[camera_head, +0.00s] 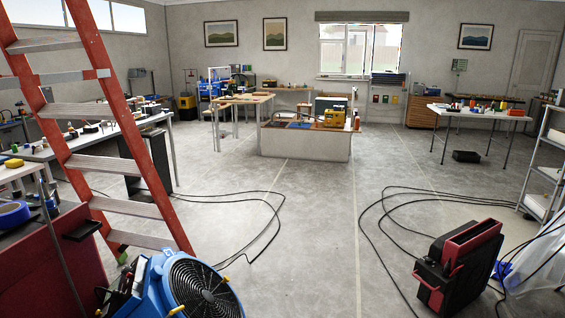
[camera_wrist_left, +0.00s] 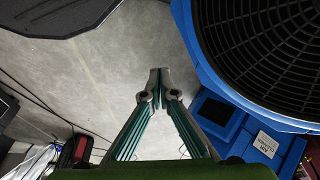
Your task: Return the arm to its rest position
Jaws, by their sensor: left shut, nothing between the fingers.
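My left gripper (camera_wrist_left: 158,76) shows in the left wrist view, its teal fingers shut with the tips together and nothing between them. It is over bare grey concrete floor, beside a blue fan (camera_wrist_left: 188,18) with a round black grille. The same blue fan (camera_head: 203,290) stands at the bottom left of the head view. I cannot clearly make out the left gripper in the head view. My right gripper is in neither view.
A red ladder (camera_head: 128,130) stands at left, close to the fan. A red and black machine (camera_head: 459,265) stands at lower right with clear plastic sheeting (camera_head: 535,262) beside it. Black cables (camera_head: 275,213) cross the floor. The middle floor (camera_head: 320,230) is mostly clear.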

